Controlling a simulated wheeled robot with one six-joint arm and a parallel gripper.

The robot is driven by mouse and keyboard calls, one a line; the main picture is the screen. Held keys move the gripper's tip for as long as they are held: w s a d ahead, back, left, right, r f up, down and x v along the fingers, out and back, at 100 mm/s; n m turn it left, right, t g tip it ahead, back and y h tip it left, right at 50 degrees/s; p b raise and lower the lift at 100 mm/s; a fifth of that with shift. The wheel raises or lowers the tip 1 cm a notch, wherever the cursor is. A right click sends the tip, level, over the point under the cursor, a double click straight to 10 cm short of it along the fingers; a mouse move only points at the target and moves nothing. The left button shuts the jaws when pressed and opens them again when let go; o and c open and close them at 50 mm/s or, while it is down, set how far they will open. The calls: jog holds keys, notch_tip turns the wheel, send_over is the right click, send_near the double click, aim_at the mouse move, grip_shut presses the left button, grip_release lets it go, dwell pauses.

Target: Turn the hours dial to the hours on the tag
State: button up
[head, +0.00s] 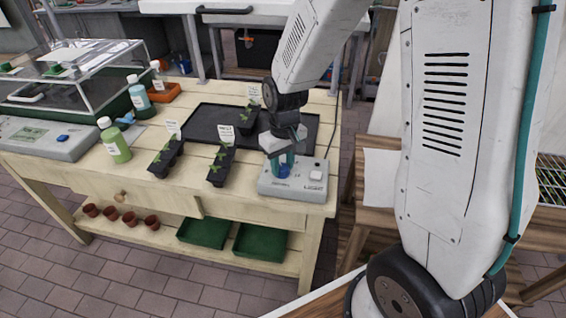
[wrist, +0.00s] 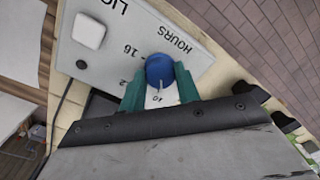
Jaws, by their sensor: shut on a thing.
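The grey light box (head: 292,189) sits at the right front corner of the wooden bench. Its blue hours dial (wrist: 160,70) shows in the wrist view beside the printed word HOURS. A pale pointer line on the dial points toward the bottom of the picture, near a mark that looks like 10. A 16 is printed left of the dial, with another partly hidden number below it. My gripper (wrist: 160,88) is shut on the dial, one teal finger on each side. White tags (head: 173,128), (head: 224,133), (head: 254,93) stand in the plant trays; their print is too small to read.
A white button (head: 316,175) is on the same box, close to my gripper. Black seedling trays (head: 221,167) and a large dark tray (head: 205,125) lie to the left. A green bottle (head: 114,142) and a clear-lidded propagator (head: 85,75) stand further left.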

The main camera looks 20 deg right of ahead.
aim_at(284, 167)
jog(key=shift+m, duration=0.6)
jog(key=o, duration=1)
notch_tip(284, 167, up, 8)
jog(key=shift+d+f, duration=0.1)
